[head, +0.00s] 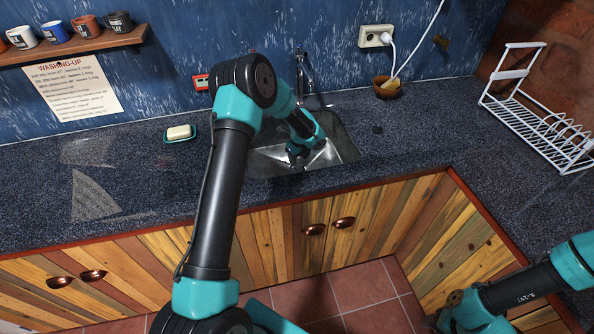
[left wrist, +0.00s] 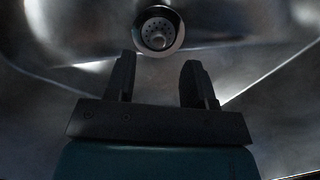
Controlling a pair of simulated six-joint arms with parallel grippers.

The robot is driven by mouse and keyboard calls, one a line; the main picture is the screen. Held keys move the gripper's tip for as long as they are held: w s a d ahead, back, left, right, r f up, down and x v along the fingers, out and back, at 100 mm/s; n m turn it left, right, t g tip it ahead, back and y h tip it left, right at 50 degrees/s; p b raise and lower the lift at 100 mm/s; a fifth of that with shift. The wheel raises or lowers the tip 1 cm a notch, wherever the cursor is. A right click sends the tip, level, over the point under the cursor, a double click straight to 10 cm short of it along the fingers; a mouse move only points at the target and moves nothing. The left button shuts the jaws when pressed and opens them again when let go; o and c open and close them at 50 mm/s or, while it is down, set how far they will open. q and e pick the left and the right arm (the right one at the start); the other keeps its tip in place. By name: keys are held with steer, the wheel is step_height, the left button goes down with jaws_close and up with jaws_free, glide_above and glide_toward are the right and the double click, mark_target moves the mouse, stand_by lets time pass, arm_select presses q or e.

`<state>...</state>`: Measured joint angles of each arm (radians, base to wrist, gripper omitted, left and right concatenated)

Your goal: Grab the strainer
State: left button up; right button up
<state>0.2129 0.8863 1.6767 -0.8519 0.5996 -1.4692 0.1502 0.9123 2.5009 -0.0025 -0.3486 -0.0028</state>
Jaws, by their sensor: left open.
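The strainer (left wrist: 159,29) is a small round metal piece with holes, seated in the drain at the bottom of the metal sink (left wrist: 60,30). My left gripper (left wrist: 157,72) is open and empty in the left wrist view. The strainer shows beyond its fingertips, roughly centred between them and apart from them. In the head view my left gripper (head: 298,153) is down inside the sink (head: 345,150), and the strainer cannot be made out there. My right arm comes in at the lower right, but its gripper is out of the picture.
A faucet (head: 304,75) stands behind the sink. A soap dish (head: 180,134) lies on the counter to the left. A small bowl (head: 387,87) and a white dish rack (head: 540,120) are to the right. The sink walls surround my left gripper.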

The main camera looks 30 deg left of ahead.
mark_target(297, 169)
arm_select(q)
steer(key=shift+a+f, duration=0.15)
steer(key=shift+f, duration=1.15)
steer(key=shift+a+f, duration=0.15)
steer(key=shift+f, duration=1.15)
steer(key=shift+c, duration=0.3)
jaws_close()
